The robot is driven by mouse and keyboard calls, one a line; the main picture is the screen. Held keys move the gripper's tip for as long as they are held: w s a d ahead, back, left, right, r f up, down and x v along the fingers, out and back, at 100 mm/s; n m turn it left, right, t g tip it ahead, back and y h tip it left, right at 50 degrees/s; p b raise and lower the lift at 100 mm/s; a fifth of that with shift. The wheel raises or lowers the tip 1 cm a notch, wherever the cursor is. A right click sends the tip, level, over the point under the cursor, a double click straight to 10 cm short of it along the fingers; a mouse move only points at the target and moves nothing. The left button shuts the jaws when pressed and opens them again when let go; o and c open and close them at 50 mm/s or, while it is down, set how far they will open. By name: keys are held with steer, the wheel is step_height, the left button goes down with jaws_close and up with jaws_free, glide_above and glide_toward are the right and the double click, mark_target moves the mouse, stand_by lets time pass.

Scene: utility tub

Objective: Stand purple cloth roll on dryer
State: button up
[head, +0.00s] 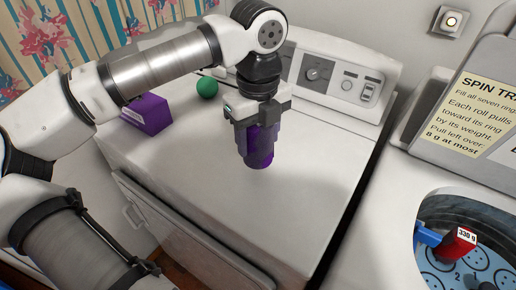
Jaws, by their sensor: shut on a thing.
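The purple cloth roll (262,158) is upright in my gripper (256,128), which points straight down and is shut on its upper part. The roll's lower end is at or just above the white top of the dryer (215,205); I cannot tell whether it touches. The gripper's fingers hide part of the roll's sides and its top.
A purple box (147,114) and a green ball (207,88) are on the dryer at the back left. The control panel (330,75) rises behind. At right, an open tub (424,225) holds red and blue items, below a sign (475,115). The dryer's front top is clear.

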mark_target(258, 151)
steer(key=shift+f, duration=2.1)
steer(key=shift+f, duration=0.2)
steer(key=o, duration=1.3)
steer(key=shift+r, duration=0.15)
steer(key=shift+r+p, duration=0.25)
steer(key=shift+p, duration=0.15)
step_height(258, 151, up, 12)
steer(key=shift+f+b, duration=0.15)
steer(key=shift+b, duration=0.6)
steer(key=shift+d, duration=0.1)
